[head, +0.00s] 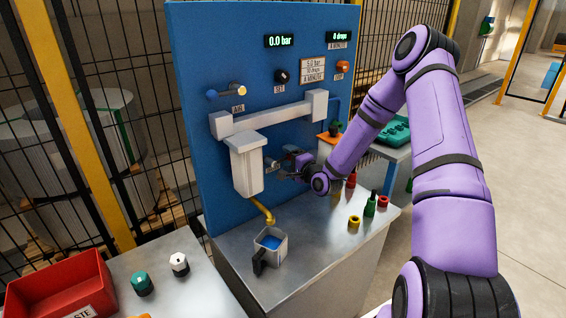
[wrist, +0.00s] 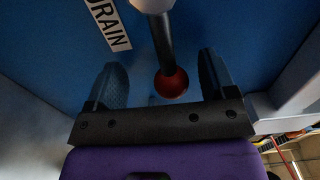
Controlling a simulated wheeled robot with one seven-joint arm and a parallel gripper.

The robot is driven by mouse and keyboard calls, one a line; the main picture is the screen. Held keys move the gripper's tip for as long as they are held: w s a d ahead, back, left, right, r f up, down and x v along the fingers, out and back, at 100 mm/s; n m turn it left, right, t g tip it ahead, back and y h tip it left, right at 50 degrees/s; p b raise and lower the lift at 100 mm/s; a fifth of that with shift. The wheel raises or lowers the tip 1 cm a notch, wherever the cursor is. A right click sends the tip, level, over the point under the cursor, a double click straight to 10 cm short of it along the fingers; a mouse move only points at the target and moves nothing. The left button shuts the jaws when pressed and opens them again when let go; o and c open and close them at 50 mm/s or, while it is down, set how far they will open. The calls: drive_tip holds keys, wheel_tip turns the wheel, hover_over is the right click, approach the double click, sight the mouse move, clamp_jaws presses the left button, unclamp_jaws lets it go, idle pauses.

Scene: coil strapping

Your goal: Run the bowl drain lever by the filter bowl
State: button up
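The white filter bowl (head: 247,170) hangs on the blue panel under a grey block, with a yellow drain pipe (head: 264,211) below it. My gripper (head: 284,166) is just right of the bowl, close to the panel. In the wrist view, the drain lever is a dark rod with a red ball end (wrist: 172,84), beside a DRAIN label (wrist: 108,25). The ball is between the two blue fingers of my gripper (wrist: 160,84), with gaps on both sides. The fingers are open. In the head view the lever is mostly hidden by my gripper.
A jug (head: 278,247) with blue inside stands under the pipe on the metal bench (head: 310,262). Red and green bottles and rings stand to the right on it. The panel has knobs and displays reading 0.0 bar and 0 drops. A red bin (head: 60,290) is front left.

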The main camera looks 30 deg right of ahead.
drive_tip(key=o, duration=0.3)
drive_tip(key=shift+r, duration=0.15)
drive_tip(key=shift+o, duration=0.2)
drive_tip(key=shift+s+d, duration=0.15)
drive_tip(key=shift+s, duration=0.85)
drive_tip(key=shift+s+d, duration=0.2)
drive_tip(key=shift+s, duration=0.75)
drive_tip(key=shift+s+d, duration=0.15)
drive_tip(key=shift+s, duration=0.85)
drive_tip(key=shift+r, duration=0.1)
drive_tip(key=s+a+r+n+g+h, duration=0.1)
drive_tip(key=s+a+r+n+g, duration=0.2)
drive_tip(key=r, duration=0.4)
drive_tip(key=s+a+r+n+g+h, duration=0.1)
drive_tip(key=s+r+n+g+h, duration=0.1)
drive_tip(key=s+r+n, duration=0.3)
drive_tip(key=s+a+r+n+g+h, duration=0.1)
drive_tip(key=s+a+r+n+g, duration=0.15)
drive_tip(key=r, duration=0.55)
drive_tip(key=s+a+r+n+g, duration=0.1)
drive_tip(key=s+r, duration=0.2)
drive_tip(key=s, duration=0.5)
drive_tip(key=s+a+r+n+g, duration=0.2)
drive_tip(key=s+r, duration=0.1)
drive_tip(key=s, duration=0.6)
drive_tip(key=s+a+r+n+g, duration=0.2)
drive_tip(key=s+r, duration=0.1)
drive_tip(key=s, duration=0.6)
drive_tip(key=shift+s+y, duration=0.15)
drive_tip(key=shift+y, duration=0.15)
